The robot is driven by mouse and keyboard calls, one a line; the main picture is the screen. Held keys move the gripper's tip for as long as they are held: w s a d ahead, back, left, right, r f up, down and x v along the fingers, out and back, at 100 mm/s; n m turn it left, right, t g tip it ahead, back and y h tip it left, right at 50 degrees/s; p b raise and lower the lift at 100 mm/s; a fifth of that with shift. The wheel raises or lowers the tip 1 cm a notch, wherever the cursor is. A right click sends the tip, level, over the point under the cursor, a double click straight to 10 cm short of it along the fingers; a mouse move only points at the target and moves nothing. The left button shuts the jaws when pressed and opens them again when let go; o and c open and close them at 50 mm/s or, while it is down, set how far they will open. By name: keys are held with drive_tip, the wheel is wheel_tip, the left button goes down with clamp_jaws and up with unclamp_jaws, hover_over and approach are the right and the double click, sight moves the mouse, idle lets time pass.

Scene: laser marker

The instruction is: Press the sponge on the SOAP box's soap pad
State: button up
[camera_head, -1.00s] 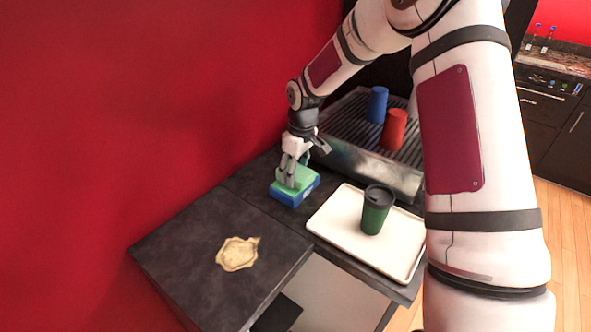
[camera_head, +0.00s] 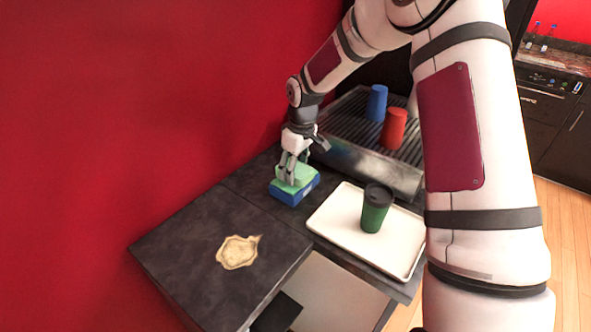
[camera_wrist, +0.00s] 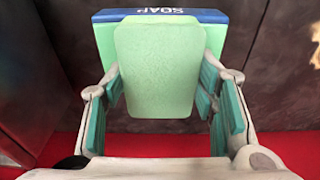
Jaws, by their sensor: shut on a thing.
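The SOAP box (camera_head: 294,194) is blue with a green top and sits on the dark counter near the red wall. Its blue edge with the word SOAP shows at the top of the wrist view (camera_wrist: 160,14). My gripper (camera_head: 290,180) points down at the box and is shut on a light green sponge (camera_wrist: 158,70). In the wrist view the sponge lies between the two fingers and covers most of the green soap pad (camera_wrist: 216,38). The sponge looks to be on or just above the pad; I cannot tell whether they touch.
A tan stain (camera_head: 238,252) lies on the counter in front. A white tray (camera_head: 330,228) holds a green lidded cup (camera_head: 375,210) to the right. Behind is a grated metal machine (camera_head: 350,150) with a blue cup (camera_head: 377,104) and a red cup (camera_head: 394,128).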

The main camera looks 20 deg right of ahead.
drive_tip(key=shift+r+p, duration=0.65)
drive_tip(key=shift+r, duration=2.5)
